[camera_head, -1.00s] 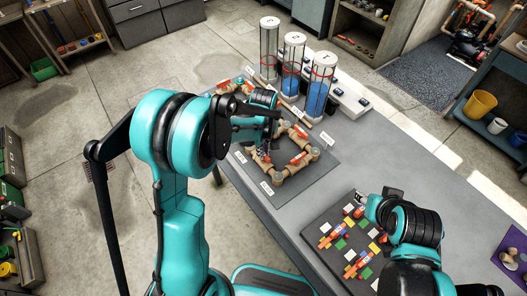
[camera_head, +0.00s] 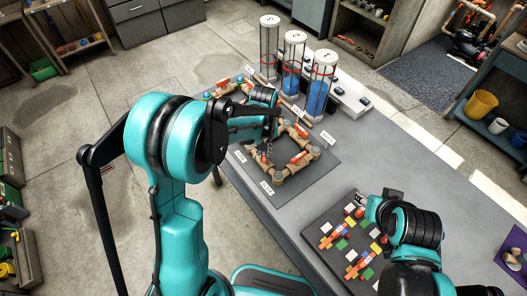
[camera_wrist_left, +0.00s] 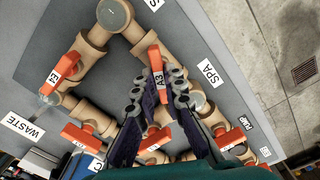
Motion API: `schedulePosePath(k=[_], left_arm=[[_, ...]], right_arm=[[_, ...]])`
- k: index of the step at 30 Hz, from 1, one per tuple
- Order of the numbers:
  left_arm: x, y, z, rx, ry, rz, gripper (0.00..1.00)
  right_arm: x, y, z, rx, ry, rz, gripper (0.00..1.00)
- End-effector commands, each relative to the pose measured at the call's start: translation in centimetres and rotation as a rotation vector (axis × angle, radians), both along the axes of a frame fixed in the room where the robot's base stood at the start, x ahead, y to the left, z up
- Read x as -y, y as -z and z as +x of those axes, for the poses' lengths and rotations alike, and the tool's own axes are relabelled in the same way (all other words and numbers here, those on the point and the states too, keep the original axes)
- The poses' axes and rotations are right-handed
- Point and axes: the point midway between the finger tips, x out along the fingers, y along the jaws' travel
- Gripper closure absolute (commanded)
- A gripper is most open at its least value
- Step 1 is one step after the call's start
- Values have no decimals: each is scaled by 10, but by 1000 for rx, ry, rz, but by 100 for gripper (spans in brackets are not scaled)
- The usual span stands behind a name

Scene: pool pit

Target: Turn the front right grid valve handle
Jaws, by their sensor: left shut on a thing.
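My left gripper (camera_head: 266,148) reaches down at the left side of the square pipe grid (camera_head: 282,175) on the bench. In the left wrist view, its fingers (camera_wrist_left: 160,84) are shut on an orange valve handle (camera_wrist_left: 155,58) with a white tag that seems to read A3. Handle and pipe lie between the fingers, which hide part of the valve. Other orange grid handles show in the head view, one at the back (camera_head: 299,130) and one at the right (camera_head: 298,158). My right gripper (camera_head: 364,199) is beside a board of coloured pieces; its jaws are too small to judge.
Three clear columns (camera_head: 291,75) stand behind the grid. The board (camera_head: 322,222) lies at the front right. Bench is bare between grid and board.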

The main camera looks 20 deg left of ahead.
Motion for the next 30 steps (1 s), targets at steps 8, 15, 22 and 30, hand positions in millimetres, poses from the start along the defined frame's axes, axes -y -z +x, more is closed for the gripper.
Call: schedulePosePath(k=[8,15,22,30], left_arm=[[0,1,0,0,262,0,100],[0,0,0,0,489,0,100],[0,0,0,0,703,0,100],[0,0,0,0,909,0,100]], right_arm=[[0,6,0,0,0,0,60],[0,9,0,0,0,0,60],[0,12,0,0,0,0,60],[0,14,0,0,0,0,60]])
